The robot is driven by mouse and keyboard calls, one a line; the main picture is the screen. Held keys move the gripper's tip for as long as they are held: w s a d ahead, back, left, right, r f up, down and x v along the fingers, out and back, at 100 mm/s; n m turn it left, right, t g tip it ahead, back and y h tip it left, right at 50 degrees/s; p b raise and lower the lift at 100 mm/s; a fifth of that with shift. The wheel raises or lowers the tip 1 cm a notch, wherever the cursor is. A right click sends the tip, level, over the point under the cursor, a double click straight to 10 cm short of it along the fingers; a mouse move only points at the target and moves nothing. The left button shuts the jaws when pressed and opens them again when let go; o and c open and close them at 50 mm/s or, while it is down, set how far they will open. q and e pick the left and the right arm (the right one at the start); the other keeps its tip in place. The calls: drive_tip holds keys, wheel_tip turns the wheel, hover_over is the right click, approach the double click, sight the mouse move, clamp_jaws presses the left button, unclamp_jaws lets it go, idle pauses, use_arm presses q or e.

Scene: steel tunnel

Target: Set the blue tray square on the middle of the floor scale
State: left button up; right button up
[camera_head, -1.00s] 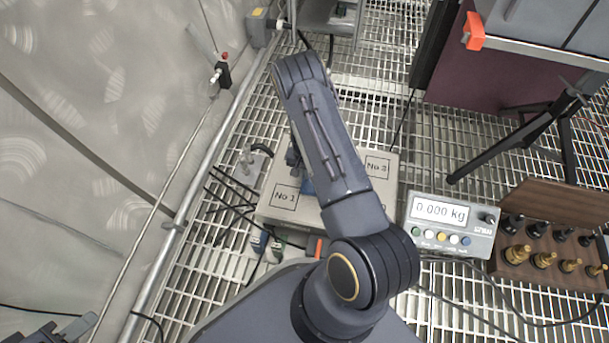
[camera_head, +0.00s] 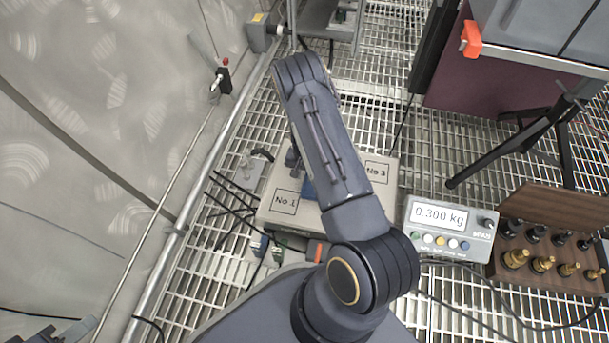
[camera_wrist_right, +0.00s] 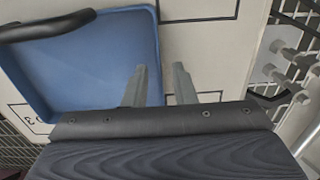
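The blue tray (camera_wrist_right: 95,65) with dark handles rests on the pale floor scale plate (camera_wrist_right: 205,60) in the right wrist view. In the head view only a blue sliver of the tray (camera_head: 309,190) shows beside my right arm on the scale plate (camera_head: 270,217). My right gripper (camera_wrist_right: 160,75) is open, one finger inside the tray and the other outside, with the rim between them and gaps showing. Whether the tray is centred is hidden by my arm. The scale display (camera_head: 439,216) reads 0.300 kg. My left gripper (camera_head: 55,335) is barely in view at the lower left corner.
A wooden box of weights (camera_head: 545,245) stands right of the display. A grey clamp-like fitting (camera_head: 252,168) stands left of the plate, with cables on the grating. A tent-like wall (camera_head: 90,130) and rail bound the left. Black stand legs (camera_head: 510,150) are at upper right.

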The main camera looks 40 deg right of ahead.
drive_tip(key=s+a+r+n+t+y+p, duration=0.1)
drive_tip(key=a+r, duration=0.2)
drive_tip(key=r, duration=0.9)
drive_tip(key=s+a+r+n+t+y+p, duration=0.1)
drive_tip(key=s+a+r+p, duration=0.15)
drive_tip(key=r, duration=0.95)
drive_tip(key=s+a+r+t+y+p, duration=0.1)
drive_tip(key=a+r, duration=0.2)
drive_tip(key=r, duration=0.9)
drive_tip(key=s+a+r+n+t, duration=0.1)
drive_tip(key=s+a+r+n, duration=0.2)
drive_tip(key=s, duration=0.6)
drive_tip(key=s+a+r+n+t, duration=0.1)
drive_tip(key=s+a+r+n, duration=0.2)
drive_tip(key=s+a+r, duration=0.3)
drive_tip(key=s, duration=0.3)
drive_tip(key=shift+a+r+n+t+y, duration=0.25)
drive_tip(key=shift+r+n+t+y, duration=0.05)
drive_tip(key=shift+y, duration=0.1)
wheel_tip(320, 180, up, 35)
drive_tip(key=p, duration=3.4)
drive_tip(key=shift+p, duration=0.35)
